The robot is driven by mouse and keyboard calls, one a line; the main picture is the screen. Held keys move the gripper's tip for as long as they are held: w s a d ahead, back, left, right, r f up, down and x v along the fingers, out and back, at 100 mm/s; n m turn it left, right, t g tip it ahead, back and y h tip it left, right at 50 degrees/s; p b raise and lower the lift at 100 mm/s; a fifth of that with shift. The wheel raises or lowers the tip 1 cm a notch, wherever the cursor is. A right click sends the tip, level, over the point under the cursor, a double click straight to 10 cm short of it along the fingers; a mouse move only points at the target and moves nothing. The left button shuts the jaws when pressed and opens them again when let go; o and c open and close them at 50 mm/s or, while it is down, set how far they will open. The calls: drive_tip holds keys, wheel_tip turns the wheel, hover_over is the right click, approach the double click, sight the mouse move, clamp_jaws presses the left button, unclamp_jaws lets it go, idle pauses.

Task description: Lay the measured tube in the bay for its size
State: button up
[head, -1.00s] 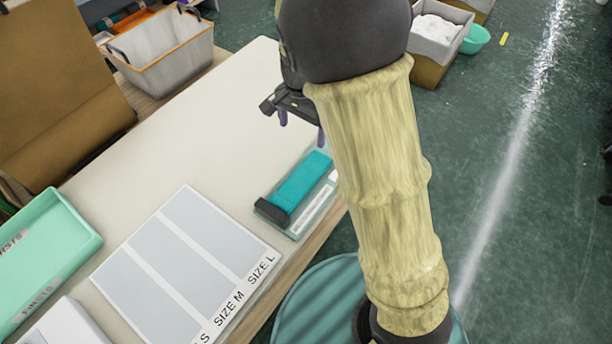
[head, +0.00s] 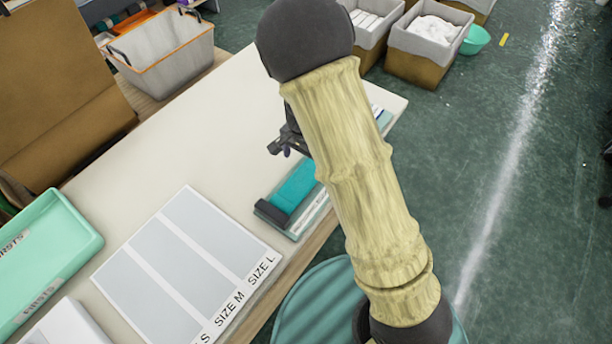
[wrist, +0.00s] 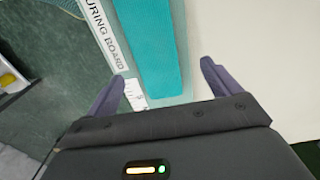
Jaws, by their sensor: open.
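The teal tube (head: 294,187) lies flat on the measuring board (head: 309,218), at the right edge of the table, with one end near the board's dark end block (head: 270,211). My gripper (head: 288,148) is over the far part of the board; my arm hides the tube's far end in the head view. In the wrist view the open fingers of my gripper (wrist: 163,86) are apart, one to each side of the tube (wrist: 153,45), with nothing held. The size mat (head: 187,216) has pale bays marked S, M and L; the bays look empty.
A green tray (head: 75,240) labelled FIRSTS stands at the left, with a white object (head: 62,325) in front of it. A grey basket (head: 168,50) is at the back left. Lined boxes (head: 420,62) stand on the floor at the back right. The table's middle is clear.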

sight(306, 175)
drive_tip(key=shift+f, duration=0.3)
drive_tip(key=f, duration=0.4)
drive_tip(key=shift+s+d+f+p, duration=0.15)
drive_tip(key=shift+d+p, duration=0.2)
drive_tip(key=shift+d, duration=0.05)
drive_tip(key=shift+f, duration=0.45)
drive_tip(key=shift+c, duration=0.4)
drive_tip(key=c, duration=1)
drive_tip(key=shift+r, duration=0.1)
drive_tip(key=shift+c, duration=0.2)
wheel_tip(306, 175, up, 10)
